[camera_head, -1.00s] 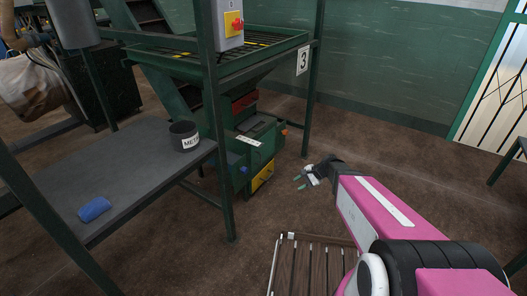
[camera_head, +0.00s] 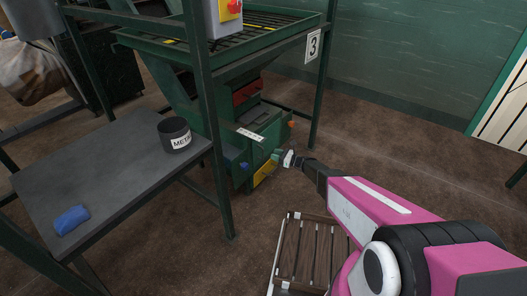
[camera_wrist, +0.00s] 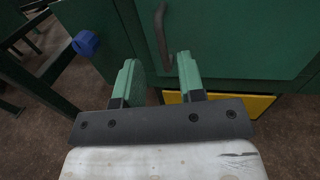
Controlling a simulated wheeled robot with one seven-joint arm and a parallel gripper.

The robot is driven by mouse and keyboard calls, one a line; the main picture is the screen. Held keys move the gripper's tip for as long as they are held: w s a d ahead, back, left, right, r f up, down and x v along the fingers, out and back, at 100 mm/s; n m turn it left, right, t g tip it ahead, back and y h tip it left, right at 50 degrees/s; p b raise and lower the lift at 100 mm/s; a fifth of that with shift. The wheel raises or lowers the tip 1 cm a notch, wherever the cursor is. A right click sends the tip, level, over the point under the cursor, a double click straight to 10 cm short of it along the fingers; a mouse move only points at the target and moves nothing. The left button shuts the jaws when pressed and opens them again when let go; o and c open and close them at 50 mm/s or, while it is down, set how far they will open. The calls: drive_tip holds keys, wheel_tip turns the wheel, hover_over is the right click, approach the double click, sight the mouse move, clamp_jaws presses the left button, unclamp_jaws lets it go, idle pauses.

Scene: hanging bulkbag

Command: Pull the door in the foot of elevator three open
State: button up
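The foot of elevator three (camera_head: 240,150) is a green box low under the frame with the number 3 sign (camera_head: 313,45). In the wrist view its green door panel (camera_wrist: 235,40) fills the top, with a dark curved bar handle (camera_wrist: 161,32) upright on it. My gripper (camera_head: 282,158) is at the front of the foot, partly covering it in the head view. In the wrist view my gripper (camera_wrist: 158,78) is open, its two green fingers apart. The handle's lower end lies between and just beyond the fingertips. I cannot tell whether they touch. The door looks closed.
A yellow panel (camera_wrist: 228,106) sits below the door. A blue knob (camera_wrist: 85,43) is at its left, an orange one (camera_head: 292,124) at the right. A grey table (camera_head: 105,170) with a METAL pot (camera_head: 175,135) and blue cloth (camera_head: 71,219) stands left. A slatted pallet (camera_head: 305,245) lies in front.

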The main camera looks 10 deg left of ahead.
hover_over(263, 160)
drive_tip(key=shift+w, duration=0.25)
clamp_jaws()
